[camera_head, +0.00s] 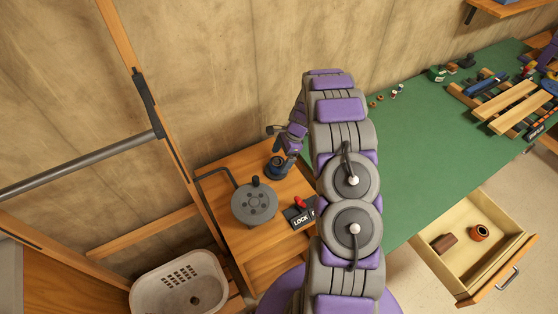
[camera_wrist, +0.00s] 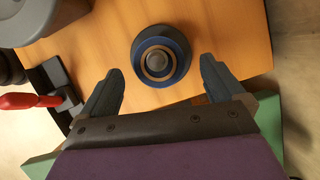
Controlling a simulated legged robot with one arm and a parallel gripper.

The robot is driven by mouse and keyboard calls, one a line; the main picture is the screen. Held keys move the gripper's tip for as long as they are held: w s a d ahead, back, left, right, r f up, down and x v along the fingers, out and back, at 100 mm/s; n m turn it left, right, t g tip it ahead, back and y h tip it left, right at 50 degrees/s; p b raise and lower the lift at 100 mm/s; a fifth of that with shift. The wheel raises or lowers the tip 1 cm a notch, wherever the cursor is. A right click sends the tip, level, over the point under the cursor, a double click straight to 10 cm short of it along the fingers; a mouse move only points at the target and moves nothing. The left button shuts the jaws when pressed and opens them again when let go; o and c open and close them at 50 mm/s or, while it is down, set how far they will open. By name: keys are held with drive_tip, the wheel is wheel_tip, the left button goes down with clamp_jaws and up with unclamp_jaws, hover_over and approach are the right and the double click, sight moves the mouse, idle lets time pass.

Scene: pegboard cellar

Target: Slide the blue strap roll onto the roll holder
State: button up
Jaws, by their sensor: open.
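The blue strap roll (camera_wrist: 180,52) shows in the wrist view as a dark blue ring with a tan core, on the wooden top. A grey round end, looking like the post of the roll holder (camera_wrist: 160,61), shows inside the core, so the roll appears to be around it. How far down it sits is not clear. In the head view the roll (camera_head: 277,168) is small and dark, partly under my gripper (camera_head: 282,154). In the wrist view my gripper (camera_wrist: 160,88) is open, its fingers apart on either side, just short of the roll and empty.
A grey disc-shaped reel (camera_head: 255,204) stands close by on the wooden bench (camera_head: 222,172). A red-handled item and a LOCK box (camera_head: 301,217) lie beside it. A white basket (camera_head: 181,287) is below left. The green worktop (camera_head: 400,150) and an open drawer (camera_head: 450,270) are at right.

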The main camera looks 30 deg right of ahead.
drive_tip(key=w+p+v, duration=0.1)
drive_tip(key=p+v, duration=0.1)
drive_tip(key=v, duration=1.1)
drive_tip(key=s+a+r+n+g, duration=0.1)
drive_tip(key=s+a+r+n, duration=0.4)
drive_tip(key=s+a+r, duration=0.35)
drive_tip(key=s+a+r+n+h+b, duration=0.1)
drive_tip(key=s+a+r+n+h, duration=0.1)
drive_tip(key=s+a+r+n, duration=0.5)
drive_tip(key=s+a+r+n+h, duration=0.1)
drive_tip(key=s+a+n, duration=0.3)
drive_tip(key=s, duration=0.8)
drive_tip(key=s+a+r+n+g+h+b, duration=0.1)
drive_tip(key=s+a+r+n, duration=0.1)
drive_tip(key=s, duration=1)
drive_tip(key=shift+s+a+n, duration=0.2)
drive_tip(key=shift+a+n, duration=0.7)
drive_tip(key=shift+a, duration=0.05)
